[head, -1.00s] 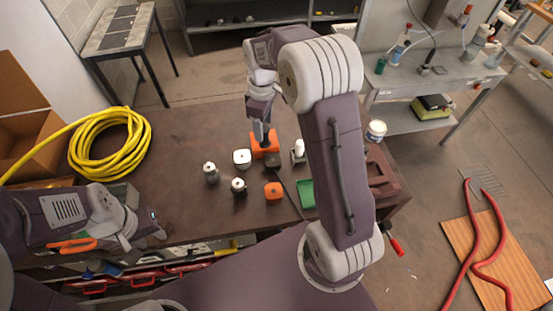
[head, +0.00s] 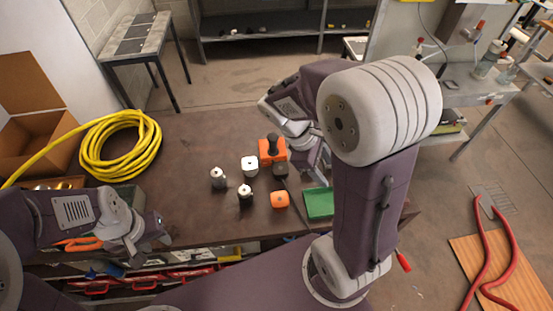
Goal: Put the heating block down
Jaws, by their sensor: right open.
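An orange block with a dark upright handle (head: 266,157), which I take to be the heating block, stands on the brown table (head: 185,190). My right gripper (head: 321,172) is open, to the right of this block and apart from it. The gripper's tips are partly hidden by its own arm. My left gripper (head: 163,230) hangs at the table's front left edge, away from the block. Its fingers are too small to tell whether they are open.
Near the block stand a white block (head: 250,168), a dark block (head: 280,171), a small orange block (head: 280,200), two small bottles (head: 218,180) (head: 245,197) and a green tray (head: 319,203). A yellow hose coil (head: 121,150) lies at left. The table's middle left is clear.

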